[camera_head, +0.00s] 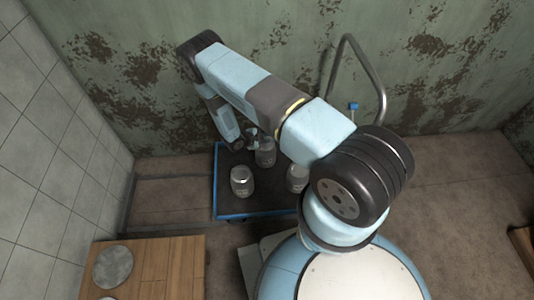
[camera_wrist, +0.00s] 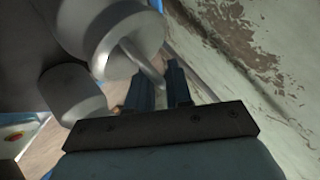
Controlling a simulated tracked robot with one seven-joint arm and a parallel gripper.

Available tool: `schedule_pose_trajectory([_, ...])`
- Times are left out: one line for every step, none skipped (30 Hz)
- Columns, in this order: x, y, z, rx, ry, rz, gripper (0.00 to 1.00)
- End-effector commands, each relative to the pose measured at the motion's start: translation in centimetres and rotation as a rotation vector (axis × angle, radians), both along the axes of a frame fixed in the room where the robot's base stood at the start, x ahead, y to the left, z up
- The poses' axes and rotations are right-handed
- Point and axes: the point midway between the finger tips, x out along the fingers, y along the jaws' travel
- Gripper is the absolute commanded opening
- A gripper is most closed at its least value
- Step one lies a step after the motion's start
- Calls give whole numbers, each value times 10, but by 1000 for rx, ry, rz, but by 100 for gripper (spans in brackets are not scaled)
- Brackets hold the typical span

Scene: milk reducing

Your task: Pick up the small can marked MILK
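Three grey cans stand on a dark cart top: one at the front left (camera_head: 241,181), one at the back (camera_head: 265,152) and one at the right (camera_head: 297,178), partly behind my arm. I cannot read any marking on them, so I cannot tell which says MILK. My gripper (camera_head: 252,138) is at the upper left of the back can. In the wrist view, a large pale can (camera_wrist: 110,30) with a curved handle is close to my gripper (camera_wrist: 160,85). The fingers are apart, with the handle's end at the gap. Whether they press on it does not show.
The cart (camera_head: 245,216) has a blue rim and a bent metal push handle (camera_head: 377,80) on its right. A stained green wall stands behind and a tiled wall at left. A wooden table (camera_head: 180,270) with a round grey plate (camera_head: 113,266) is at front left.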

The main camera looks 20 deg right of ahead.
Motion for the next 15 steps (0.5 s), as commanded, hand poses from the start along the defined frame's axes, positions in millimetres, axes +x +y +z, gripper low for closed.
schedule_pose_trajectory([1,-1,-1,0,0,0,20])
schedule_pose_trajectory([1,-2,-1,0,0,0,20])
schedule_pose_trajectory([1,-2,-1,0,0,0,20])
schedule_pose_trajectory([1,-1,-1,0,0,0,20])
schedule_pose_trajectory([1,-1,-1,0,0,0,20])
schedule_pose_trajectory([1,-1,-1,0,0,0,20])
schedule_pose_trajectory([1,-1,-1,0,0,0,18])
schedule_pose_trajectory([1,-1,-1,0,0,0,15])
schedule_pose_trajectory([1,-1,-1,0,0,0,11])
schedule_pose_trajectory([1,-1,-1,0,0,0,8])
schedule_pose_trajectory([0,-1,-1,0,1,-1,5])
schedule_pose_trajectory([0,-1,-1,0,1,-1,2])
schedule_pose_trajectory([0,-1,-1,0,1,-1,0])
schedule_pose_trajectory([0,-1,-1,0,1,-1,0])
schedule_pose_trajectory([0,-1,-1,0,1,-1,0])
